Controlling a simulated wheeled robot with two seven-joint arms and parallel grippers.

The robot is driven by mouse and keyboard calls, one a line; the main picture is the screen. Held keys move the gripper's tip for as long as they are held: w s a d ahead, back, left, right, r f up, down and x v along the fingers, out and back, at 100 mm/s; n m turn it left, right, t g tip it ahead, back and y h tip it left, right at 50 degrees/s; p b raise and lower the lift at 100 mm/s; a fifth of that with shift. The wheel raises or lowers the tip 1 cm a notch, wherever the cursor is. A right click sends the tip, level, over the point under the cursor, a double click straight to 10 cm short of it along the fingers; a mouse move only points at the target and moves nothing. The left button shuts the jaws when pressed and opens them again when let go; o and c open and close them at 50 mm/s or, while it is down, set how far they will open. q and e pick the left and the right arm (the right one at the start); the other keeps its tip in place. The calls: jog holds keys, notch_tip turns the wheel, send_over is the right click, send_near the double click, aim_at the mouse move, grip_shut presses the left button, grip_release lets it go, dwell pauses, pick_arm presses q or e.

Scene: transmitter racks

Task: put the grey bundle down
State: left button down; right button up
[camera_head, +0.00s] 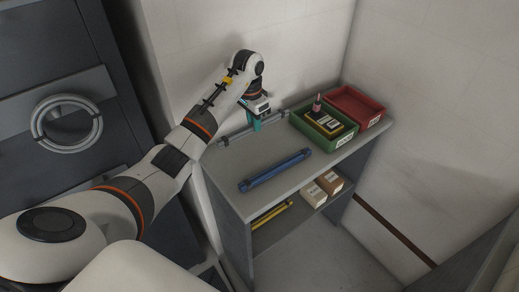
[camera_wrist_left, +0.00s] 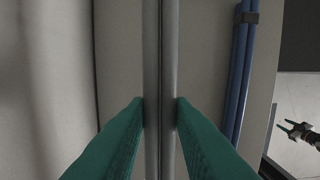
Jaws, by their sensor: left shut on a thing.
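My left gripper (camera_head: 256,125) is over the back of the shelf top, its teal fingers pointing down. In the left wrist view its fingers (camera_wrist_left: 160,103) are closed on the grey bundle (camera_wrist_left: 160,55), a pair of long grey rods running straight through the grip. In the head view the bundle (camera_head: 233,135) shows partly beside the fingers, along the back wall. I cannot tell whether it touches the shelf top.
A blue bundle (camera_head: 275,171) lies on the shelf top (camera_head: 222,162) in front of the grey one. A green bin (camera_head: 331,137) with items and a red bin (camera_head: 357,105) stand to the right. Small boxes (camera_head: 314,194) and a yellow bundle (camera_head: 270,216) are on the lower shelf.

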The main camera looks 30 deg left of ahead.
aim_at(252, 125)
pick_arm(q)
notch_tip(252, 125, down, 7)
jog(key=shift+f+p, duration=0.1)
jog(key=shift+p, duration=0.55)
jog(key=shift+f, duration=0.5)
jog(key=c, duration=1.3)
grip_release()
jog(key=shift+f, duration=0.1)
jog(key=shift+o, duration=0.2)
jog(key=r, duration=0.4)
jog(key=r+b, duration=0.1)
jog(key=r, duration=0.3)
jog(key=s+r, duration=0.1)
jog(key=r, duration=0.3)
jog(key=shift+a+r+b, duration=0.1)
jog(key=shift+a+b, duration=0.1)
jog(key=shift+b, duration=0.15)
